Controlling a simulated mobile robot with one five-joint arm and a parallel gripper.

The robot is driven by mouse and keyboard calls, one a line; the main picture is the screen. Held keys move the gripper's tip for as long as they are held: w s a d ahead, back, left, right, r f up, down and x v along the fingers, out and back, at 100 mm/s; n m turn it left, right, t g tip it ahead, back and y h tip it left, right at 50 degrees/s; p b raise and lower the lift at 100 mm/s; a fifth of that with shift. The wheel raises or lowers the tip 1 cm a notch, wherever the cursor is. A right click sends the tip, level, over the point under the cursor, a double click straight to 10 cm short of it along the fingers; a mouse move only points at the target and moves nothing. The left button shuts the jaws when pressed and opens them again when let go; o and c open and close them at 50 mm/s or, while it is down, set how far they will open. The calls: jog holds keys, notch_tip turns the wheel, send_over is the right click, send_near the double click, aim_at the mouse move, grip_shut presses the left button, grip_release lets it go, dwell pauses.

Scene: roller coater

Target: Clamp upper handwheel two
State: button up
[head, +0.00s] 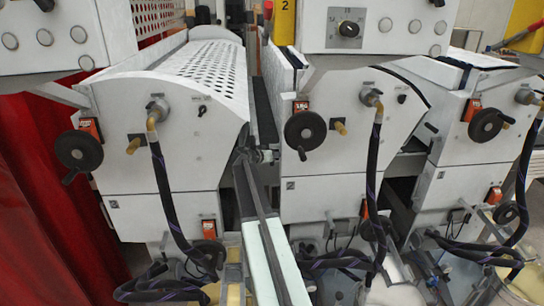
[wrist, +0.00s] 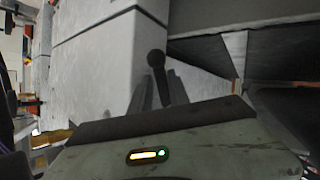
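Upper handwheel two (head: 305,130) is a black wheel with a small handle on the upper front of the middle white machine unit. In the wrist view my gripper (wrist: 157,92) shows two grey fingers spread apart, pointing along a white panel. A black round-ended piece (wrist: 156,60) shows between or beyond the fingers; I cannot tell whether they touch it.
Other black handwheels stand on the left unit (head: 78,150) and right unit (head: 486,125). A hose (head: 374,185) hangs right of handwheel two, and a brass-coloured knob (head: 340,128) sticks out beside it. A red curtain (head: 40,190) hangs at the left.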

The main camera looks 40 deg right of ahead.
jog(key=shift+a, duration=0.15)
jog(key=shift+a, duration=0.1)
jog(key=p+v, duration=0.3)
jog(key=v, duration=0.4)
jog(key=shift+a, duration=0.25)
